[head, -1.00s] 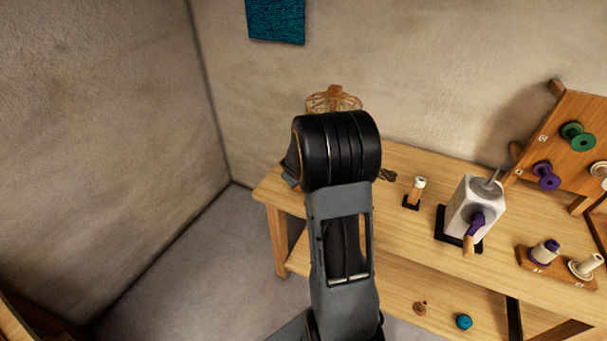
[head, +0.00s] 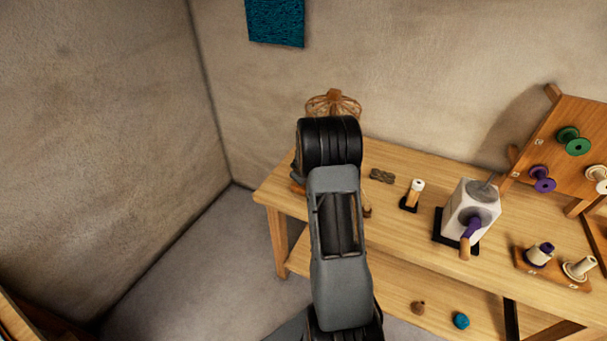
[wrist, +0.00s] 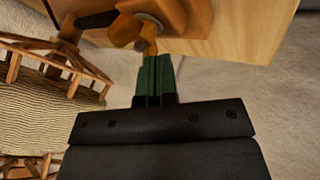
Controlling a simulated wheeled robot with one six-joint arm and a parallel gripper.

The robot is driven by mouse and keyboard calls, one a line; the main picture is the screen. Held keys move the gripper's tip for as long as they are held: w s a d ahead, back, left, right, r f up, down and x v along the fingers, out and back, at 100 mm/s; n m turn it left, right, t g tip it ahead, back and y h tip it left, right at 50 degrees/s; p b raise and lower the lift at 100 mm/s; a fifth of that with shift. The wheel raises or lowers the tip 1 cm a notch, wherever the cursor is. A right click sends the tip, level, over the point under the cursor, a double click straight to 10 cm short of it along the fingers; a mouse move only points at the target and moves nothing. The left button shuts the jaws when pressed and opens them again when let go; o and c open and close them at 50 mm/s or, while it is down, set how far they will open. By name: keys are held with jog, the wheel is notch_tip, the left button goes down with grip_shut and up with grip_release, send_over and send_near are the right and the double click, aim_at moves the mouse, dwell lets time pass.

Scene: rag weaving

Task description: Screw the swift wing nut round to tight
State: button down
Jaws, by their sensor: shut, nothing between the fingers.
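The swift (head: 333,103) is a brown wooden lattice at the far left end of the table; my arm hides its lower part in the head view. In the wrist view, its slats (wrist: 75,70) fill the left side. A brown knob-like piece with a small metal centre, apparently the wing nut (wrist: 147,30), is at the top middle against a wooden block. My gripper (wrist: 151,58) has green fingers, shut together and empty. Their tips are just below the nut in the picture; whether they touch it is unclear. The head view hides my gripper behind the arm.
On the table (head: 410,240), a twisted skein (head: 382,175), a small white-topped post (head: 412,193) and a white winder (head: 468,208) stand right of my arm. A spool rack (head: 570,125) is farther right. The lower shelf holds a teal ball (head: 461,321).

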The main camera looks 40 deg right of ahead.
jog(key=shift+a, duration=0.1)
jog(key=shift+f, duration=0.1)
jog(key=shift+f+b, duration=0.1)
jog(key=shift+b, duration=0.55)
jog(key=shift+w+m+b, duration=0.1)
jog(key=shift+m+b, duration=0.25)
jog(key=shift+m, duration=0.05)
jog(key=m+h+b, duration=0.1)
jog(key=b, duration=0.2)
jog(key=shift+w+g, duration=0.2)
jog(key=shift+g, duration=0.2)
